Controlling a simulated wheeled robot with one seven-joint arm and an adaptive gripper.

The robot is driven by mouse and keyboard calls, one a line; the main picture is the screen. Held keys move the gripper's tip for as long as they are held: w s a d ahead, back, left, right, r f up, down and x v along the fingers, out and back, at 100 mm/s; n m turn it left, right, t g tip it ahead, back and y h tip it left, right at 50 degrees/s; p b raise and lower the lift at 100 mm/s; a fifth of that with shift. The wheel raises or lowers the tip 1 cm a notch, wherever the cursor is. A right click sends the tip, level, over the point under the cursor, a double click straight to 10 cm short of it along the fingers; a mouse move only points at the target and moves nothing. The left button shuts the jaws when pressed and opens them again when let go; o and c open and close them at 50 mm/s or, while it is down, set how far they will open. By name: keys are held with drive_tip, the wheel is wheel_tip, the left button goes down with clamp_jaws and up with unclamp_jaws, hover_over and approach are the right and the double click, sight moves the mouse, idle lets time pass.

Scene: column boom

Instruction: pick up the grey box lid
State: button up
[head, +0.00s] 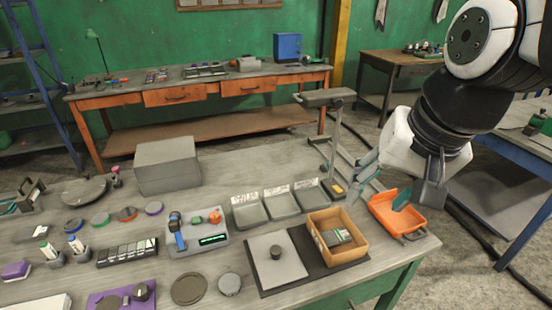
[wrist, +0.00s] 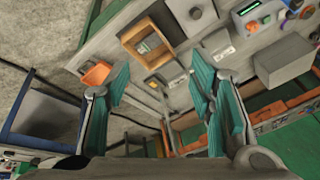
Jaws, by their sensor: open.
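The grey box lid (head: 285,268) is a flat, light grey square plate with a dark round knob in its middle. It lies flat on a dark mat (head: 352,262), to the left of an open tan box (head: 352,237) with small items inside. The lid also shows at the top of the wrist view (wrist: 200,27), right of the tan box (wrist: 130,34). My gripper (head: 385,185) is open and empty, up and to the right of the lid, near the orange tray. Its two teal fingers stand apart in the wrist view (wrist: 160,80).
An orange tray (head: 412,224) sits at the table's right corner. Grey bins (head: 283,206) and a post stand (head: 333,140) are behind the tan box. A panel with a blue item (head: 208,240) lies left of the lid. A large grey box (head: 167,170) stands farther back.

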drive_tip(key=w+a+f+m+g+p, duration=0.1)
drive_tip(key=w+a+f+m, duration=0.2)
drive_tip(key=w, duration=0.2)
drive_tip(key=w+a+f+m+g, duration=0.1)
drive_tip(key=w+a+f+m, duration=0.2)
drive_tip(key=w, duration=0.2)
drive_tip(key=m+g+p, duration=0.2)
drive_tip(key=m, duration=0.5)
approach(276, 250)
wheel_tip(276, 250, down, 4)
drive_tip(key=shift+w+a+f+p, duration=0.1)
drive_tip(key=shift+a+f+p, duration=0.05)
drive_tip(key=shift+p, duration=0.15)
drive_tip(key=f, duration=0.2)
drive_tip(key=f+p, duration=0.1)
drive_tip(key=f, duration=0.1)
drive_tip(key=shift+s+a, duration=0.1)
drive_tip(key=shift+s, duration=0.1)
drive_tip(key=shift+w+a+f, duration=0.1)
drive_tip(key=shift+a+f, duration=0.05)
drive_tip(key=shift+f, duration=0.55)
drive_tip(key=shift+c, duration=0.3)
clamp_jaws()
